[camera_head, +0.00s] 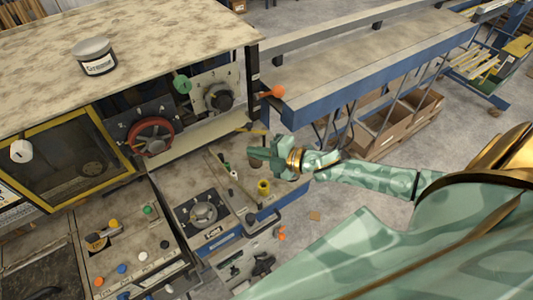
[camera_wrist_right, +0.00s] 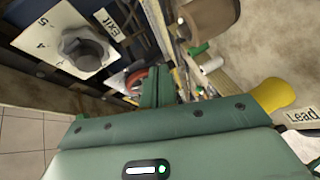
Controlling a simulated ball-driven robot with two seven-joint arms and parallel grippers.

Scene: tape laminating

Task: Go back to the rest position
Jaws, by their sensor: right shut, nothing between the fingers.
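My right gripper (camera_head: 256,157) is in front of the machine (camera_head: 150,38), above its lower control shelf, with its arm coming in from the right. It is shut and empty. In the right wrist view its fingers (camera_wrist_right: 158,88) are together, pointing toward the machine's front, where a dial marked EXIT (camera_wrist_right: 84,48) and a red handwheel (camera_wrist_right: 129,80) show. The handwheel also shows in the head view (camera_head: 150,136), left of the gripper. My left gripper is out of view.
A yellow cylinder (camera_head: 263,187) and small coloured levers stand on the shelf close below the gripper. An orange knob (camera_head: 277,91) sticks out above it. A blue-edged conveyor table (camera_head: 370,65) extends behind. Grey floor (camera_head: 330,210) lies to the right.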

